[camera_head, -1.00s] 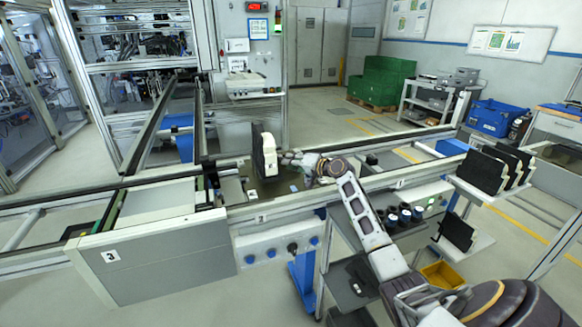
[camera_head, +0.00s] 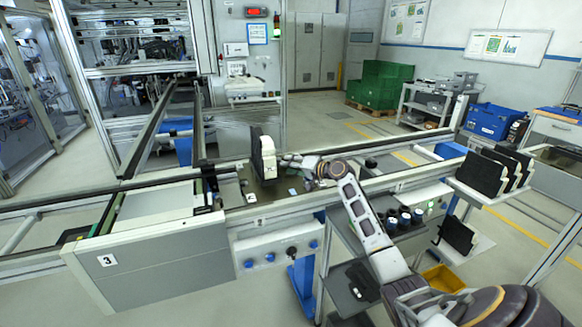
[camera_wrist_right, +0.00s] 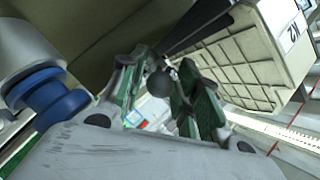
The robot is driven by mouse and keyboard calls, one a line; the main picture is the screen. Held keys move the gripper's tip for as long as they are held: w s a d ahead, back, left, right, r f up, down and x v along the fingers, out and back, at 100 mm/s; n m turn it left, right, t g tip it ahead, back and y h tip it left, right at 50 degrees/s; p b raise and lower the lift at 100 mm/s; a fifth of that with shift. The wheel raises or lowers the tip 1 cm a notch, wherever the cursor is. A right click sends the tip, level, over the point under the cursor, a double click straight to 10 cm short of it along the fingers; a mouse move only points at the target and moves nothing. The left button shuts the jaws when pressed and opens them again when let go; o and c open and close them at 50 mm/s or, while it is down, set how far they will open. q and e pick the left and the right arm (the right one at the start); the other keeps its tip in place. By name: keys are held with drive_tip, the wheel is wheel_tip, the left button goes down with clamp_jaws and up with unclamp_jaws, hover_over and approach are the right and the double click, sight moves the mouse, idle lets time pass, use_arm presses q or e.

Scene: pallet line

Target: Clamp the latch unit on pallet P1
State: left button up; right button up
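The latch unit, a tall black and white block (camera_head: 268,158), stands upright on a dark pallet plate (camera_head: 262,189) on the conveyor; I take this for P1. My right gripper (camera_head: 284,161) is just right of the unit in the head view. In the wrist view its green-padded fingers (camera_wrist_right: 160,88) stand apart, with a dark round knob (camera_wrist_right: 160,84) between them. A dark bar runs up from near the knob. Finger contact with the knob cannot be told. My left gripper is out of view.
A blue and grey cylinder (camera_wrist_right: 48,95) is close beside the gripper in the wrist view. Conveyor rails (camera_head: 400,173) run left and right of the pallet. Several similar black and white units stand on a shelf (camera_head: 490,198) at right.

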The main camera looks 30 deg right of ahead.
drive_tip(key=v, duration=1.2)
idle(0.5)
